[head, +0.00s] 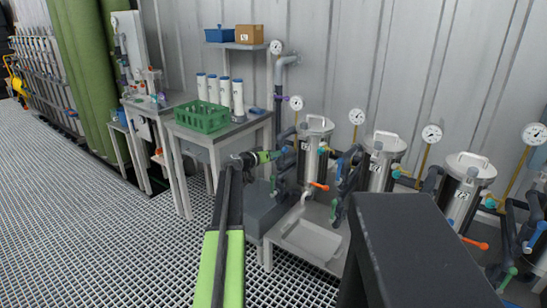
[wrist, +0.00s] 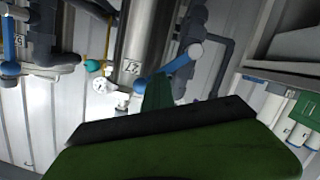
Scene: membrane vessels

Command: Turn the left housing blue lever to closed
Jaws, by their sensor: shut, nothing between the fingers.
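The left housing (head: 315,158) is a steel cylinder with a white lid, left of two similar ones. Its blue lever (wrist: 182,60) shows in the wrist view, slanting from a grey pipe joint across the side of the steel cylinder. In the head view the lever (head: 291,141) is small and partly hidden near my gripper. My gripper (head: 280,153) is shut and empty, just left of the housing. In the wrist view its green fingers (wrist: 158,92) are close to the lever's free end; I cannot tell whether they touch it.
A table with a green crate (head: 202,116) and white cylinders (head: 224,92) stands left of my gripper. An orange lever (head: 318,185) sticks out low on the housing, above a grey tray (head: 311,238). The middle housing (head: 380,165) stands close on the right. Grating floor lies left.

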